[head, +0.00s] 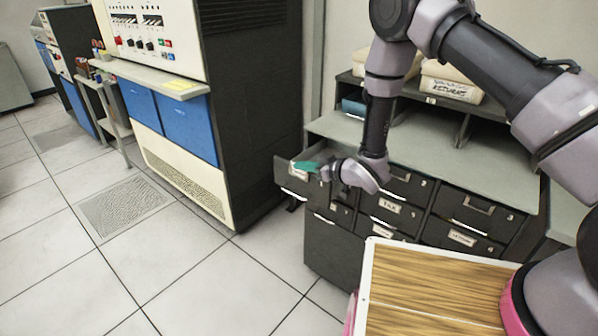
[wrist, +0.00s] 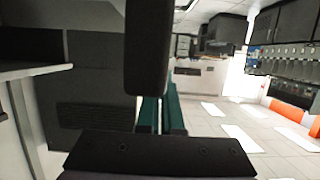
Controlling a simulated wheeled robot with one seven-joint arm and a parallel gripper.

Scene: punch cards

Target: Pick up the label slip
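My gripper (head: 308,167), with teal fingers, is at the pulled-out drawer (head: 290,180) on the left of the dark cabinet in the head view. A small white label (head: 298,172) shows on that drawer's front, close beside the fingers. I cannot tell whether it is the label slip or whether the fingers touch it. In the wrist view the teal fingers (wrist: 162,115) lie close together with a narrow pale gap, partly hidden behind a dark upright bar. Nothing can be made out between them, and the finger opening is unclear.
A computer console (head: 185,125) stands to the left. A wooden board (head: 440,290) lies in front. The tiled floor (head: 110,260) at left is clear.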

